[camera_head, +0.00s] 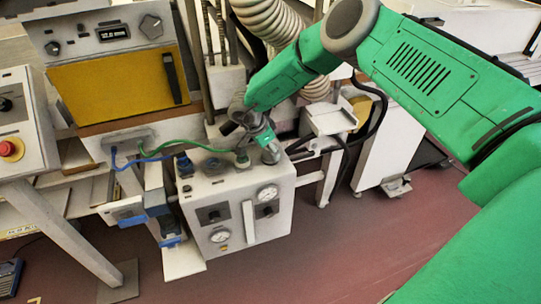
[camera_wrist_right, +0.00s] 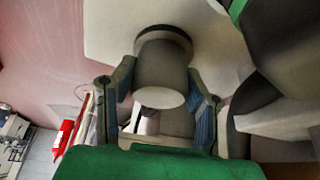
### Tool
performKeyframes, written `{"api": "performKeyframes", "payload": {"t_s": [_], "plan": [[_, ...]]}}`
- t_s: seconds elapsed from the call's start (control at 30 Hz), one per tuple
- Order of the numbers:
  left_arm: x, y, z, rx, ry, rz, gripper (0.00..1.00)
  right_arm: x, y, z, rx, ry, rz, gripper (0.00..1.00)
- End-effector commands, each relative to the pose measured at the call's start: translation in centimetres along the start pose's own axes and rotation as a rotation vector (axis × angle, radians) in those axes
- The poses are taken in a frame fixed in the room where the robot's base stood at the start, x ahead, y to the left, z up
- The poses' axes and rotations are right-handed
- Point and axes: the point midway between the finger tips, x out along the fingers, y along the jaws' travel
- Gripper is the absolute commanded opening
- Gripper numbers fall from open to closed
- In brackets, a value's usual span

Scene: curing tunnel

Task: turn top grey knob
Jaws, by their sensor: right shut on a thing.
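The top grey knob (camera_head: 271,155) is a short upright cylinder on top of the off-white control box (camera_head: 238,207), near its back right corner. My right gripper (camera_head: 264,142) reaches down to it from above. In the right wrist view the grey knob (camera_wrist_right: 160,80) stands between the two blue-padded fingers of my right gripper (camera_wrist_right: 161,88), which is shut on it. The head view hides part of the knob behind the fingers. My left gripper is in neither view.
The box front has gauges (camera_head: 220,236), dark knobs and a pale vertical handle. Blue and green hoses (camera_head: 205,146) run to fittings on its top. An oven with a yellow door (camera_head: 115,88) stands behind left. A red emergency button (camera_head: 10,149) is at far left.

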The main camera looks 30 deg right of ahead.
Motion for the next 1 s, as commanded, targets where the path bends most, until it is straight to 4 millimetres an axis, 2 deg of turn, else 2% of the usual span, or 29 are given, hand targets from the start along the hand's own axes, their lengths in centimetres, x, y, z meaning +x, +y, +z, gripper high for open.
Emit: {"api": "performKeyframes", "payload": {"t_s": [0.03, 0.5, 1.0], "plan": [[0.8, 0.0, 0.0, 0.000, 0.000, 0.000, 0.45, 0.2, -0.2, 0.1, 0.045, -0.003, 0.012, 0.12], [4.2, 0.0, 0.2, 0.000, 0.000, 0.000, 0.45, 0.1, -0.3, 0.1, 0.455, -0.004, 0.181, 0.12], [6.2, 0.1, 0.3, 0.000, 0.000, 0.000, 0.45, -0.1, -0.3, 0.0, 0.759, -0.006, 0.304, 0.12]]}}
